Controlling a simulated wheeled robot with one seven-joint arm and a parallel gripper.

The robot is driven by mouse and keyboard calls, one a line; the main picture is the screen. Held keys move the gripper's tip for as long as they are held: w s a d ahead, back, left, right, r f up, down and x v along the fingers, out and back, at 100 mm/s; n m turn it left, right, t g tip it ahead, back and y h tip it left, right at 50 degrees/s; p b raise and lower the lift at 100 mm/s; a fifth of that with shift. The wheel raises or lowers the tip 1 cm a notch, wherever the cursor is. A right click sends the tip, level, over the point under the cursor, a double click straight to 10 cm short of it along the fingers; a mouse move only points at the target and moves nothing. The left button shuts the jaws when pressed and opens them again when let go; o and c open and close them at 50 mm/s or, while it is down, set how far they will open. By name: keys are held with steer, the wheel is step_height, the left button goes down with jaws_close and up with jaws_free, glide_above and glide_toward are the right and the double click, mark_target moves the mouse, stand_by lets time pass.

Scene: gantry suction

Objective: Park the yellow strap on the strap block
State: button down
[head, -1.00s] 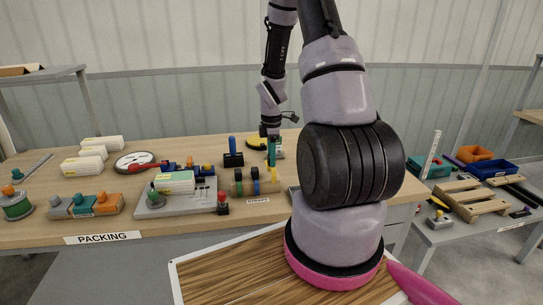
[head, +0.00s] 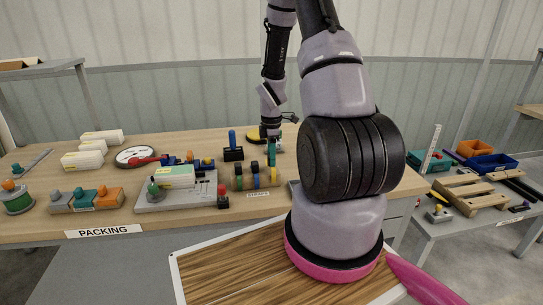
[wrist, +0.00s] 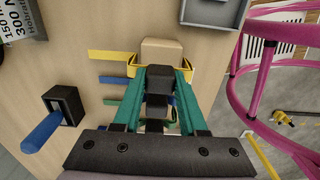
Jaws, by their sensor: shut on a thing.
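The tan strap block (head: 245,183) stands near the table's front edge with dark, blue and yellow bands on it. My gripper (head: 271,152) is over its right end. In the wrist view, the teal fingers of my gripper (wrist: 162,75) are closed above the block (wrist: 161,50). The yellow strap (wrist: 190,68) shows at both sides of the fingertips, around the block's end. A yellow length also extends left. The fingers hide where they grip it, and I cannot tell whether it is fully seated.
A blue-handled tool in a black holder (head: 233,153) stands behind and left of the block; its holder also shows in the wrist view (wrist: 64,105). A red-and-black piece (head: 223,197) and a grey tray (head: 150,204) are to the left. A pink frame (wrist: 240,85) is at right in the wrist view.

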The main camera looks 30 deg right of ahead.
steer(key=shift+f, duration=1.05)
steer(key=shift+c, duration=1.9)
jaws_free()
steer(key=shift+r, duration=0.1)
step_height(320, 180, up, 11)
steer(key=shift+f, duration=0.15)
